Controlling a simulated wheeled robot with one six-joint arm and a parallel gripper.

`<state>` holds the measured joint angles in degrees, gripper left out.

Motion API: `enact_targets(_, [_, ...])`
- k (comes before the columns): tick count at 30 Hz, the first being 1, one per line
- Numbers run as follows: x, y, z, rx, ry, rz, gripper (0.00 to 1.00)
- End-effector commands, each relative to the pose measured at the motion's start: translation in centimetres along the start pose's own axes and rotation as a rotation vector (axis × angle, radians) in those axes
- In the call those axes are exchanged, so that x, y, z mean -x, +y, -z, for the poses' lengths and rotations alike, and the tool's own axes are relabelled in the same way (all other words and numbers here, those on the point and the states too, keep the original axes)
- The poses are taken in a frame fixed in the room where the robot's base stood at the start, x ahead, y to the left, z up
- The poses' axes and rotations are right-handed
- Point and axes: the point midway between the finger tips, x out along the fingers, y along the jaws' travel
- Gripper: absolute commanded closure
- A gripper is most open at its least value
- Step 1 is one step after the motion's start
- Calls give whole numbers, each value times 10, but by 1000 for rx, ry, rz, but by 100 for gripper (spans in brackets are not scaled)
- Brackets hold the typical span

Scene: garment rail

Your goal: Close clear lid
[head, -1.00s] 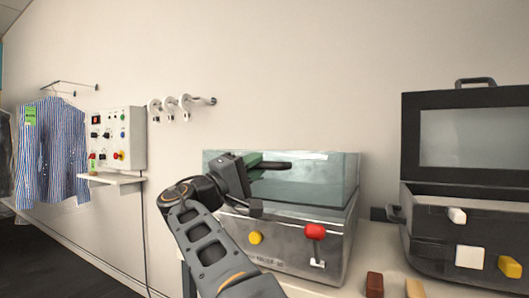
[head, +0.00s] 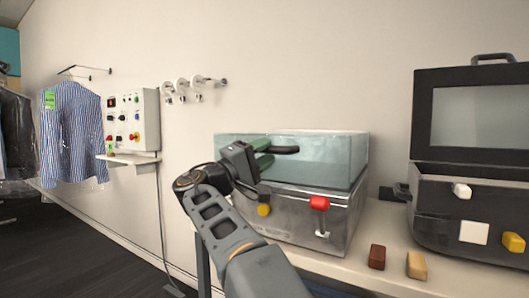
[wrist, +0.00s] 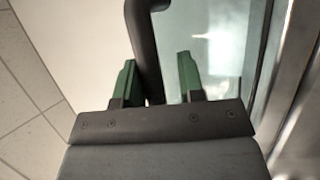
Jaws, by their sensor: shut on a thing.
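The clear lid (head: 320,160) is a see-through box-shaped cover on a steel box (head: 335,230). Its lower edge looks to be at or very near the box's top; I cannot tell whether it is fully seated. A dark bar handle (head: 286,150) sticks out at the lid's front. My gripper (head: 263,154) is at the lid's front left, with its green fingers shut on this handle. In the wrist view, the handle (wrist: 147,45) passes between the fingers (wrist: 158,72), and the clear lid (wrist: 218,50) is to their right.
The box front has a yellow knob (head: 264,210) and a red-topped lever (head: 319,204). An open black case (head: 465,170) stands at right. Brown and tan blocks (head: 377,257) lie on the bench (head: 345,270). A control panel (head: 131,118) and shirts (head: 70,130) are at left.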

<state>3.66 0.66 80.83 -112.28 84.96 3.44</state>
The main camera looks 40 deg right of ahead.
Motion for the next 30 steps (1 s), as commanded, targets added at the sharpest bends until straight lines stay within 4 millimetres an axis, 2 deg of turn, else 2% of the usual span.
enact_targets(20, [3, -1, 2, 4, 4, 1, 69])
enact_targets(23, [14, 0, 2, 4, 7, 2, 69])
enact_targets(30, [62, 2, 2, 4, 10, 0, 69])
